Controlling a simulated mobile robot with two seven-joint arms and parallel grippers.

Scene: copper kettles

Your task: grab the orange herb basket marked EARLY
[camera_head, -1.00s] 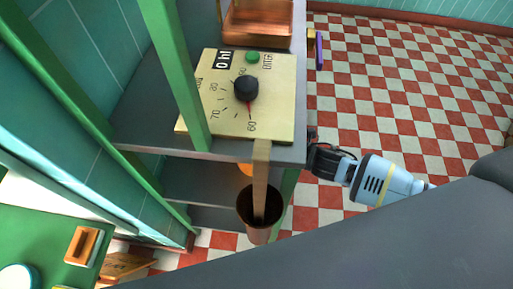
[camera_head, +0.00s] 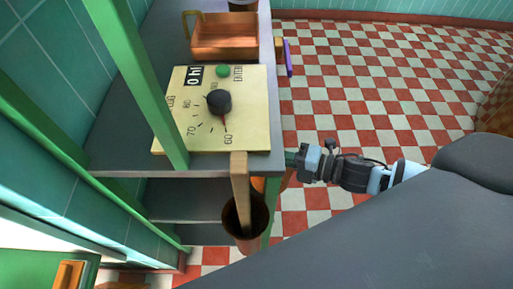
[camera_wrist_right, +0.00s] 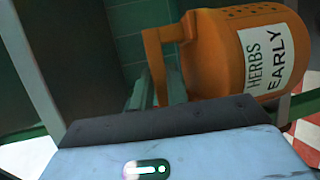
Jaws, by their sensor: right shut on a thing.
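The orange herb basket (camera_wrist_right: 215,58) fills the upper right of the right wrist view. Its white label (camera_wrist_right: 273,55) reads HERBS EARLY, and its handle (camera_wrist_right: 153,52) is at its left side. My right gripper (camera_wrist_right: 158,85) is shut on the handle; the exact contact is partly hidden by the gripper body. In the head view my right gripper (camera_head: 298,160) is beside the shelf's right edge. Only a sliver of the orange basket (camera_head: 287,179) shows below it there. My left gripper is in neither current view.
The grey shelf unit (camera_head: 120,158) with green posts carries a dial panel (camera_head: 180,135) and a copper tray (camera_head: 225,48). A copper pot (camera_head: 240,228) with a wooden paddle (camera_head: 239,185) hangs at its front corner. Checkered floor (camera_head: 370,90) on the right is open.

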